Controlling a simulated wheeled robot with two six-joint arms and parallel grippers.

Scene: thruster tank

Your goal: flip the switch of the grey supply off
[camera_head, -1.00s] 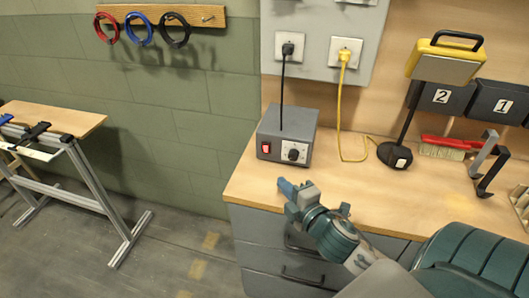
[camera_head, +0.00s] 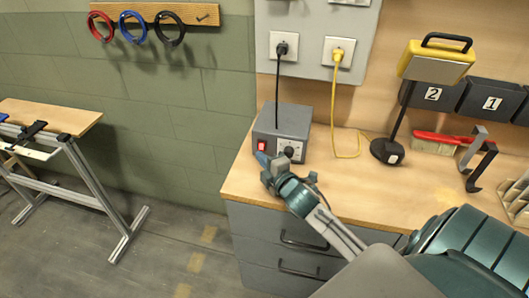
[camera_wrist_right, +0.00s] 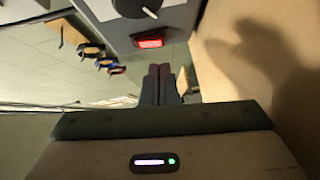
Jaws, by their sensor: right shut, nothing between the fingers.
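The grey supply (camera_head: 283,124) stands on the wooden bench at its left end. Its front carries a lit red rocker switch (camera_head: 262,145) and a dark knob (camera_head: 289,152). My right gripper (camera_head: 262,158) is shut and empty, with its fingertips just below and in front of the switch. In the right wrist view the shut fingers (camera_wrist_right: 159,75) point towards the supply's front, with the red switch (camera_wrist_right: 150,42) just beyond the tips. A gap seems to show between tips and switch; contact is not visible. My left gripper is not in view.
A black cord runs from the supply up to a wall socket (camera_head: 284,46). A yellow cable (camera_head: 338,120) hangs right of the supply. The bench front edge lies under my right arm.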

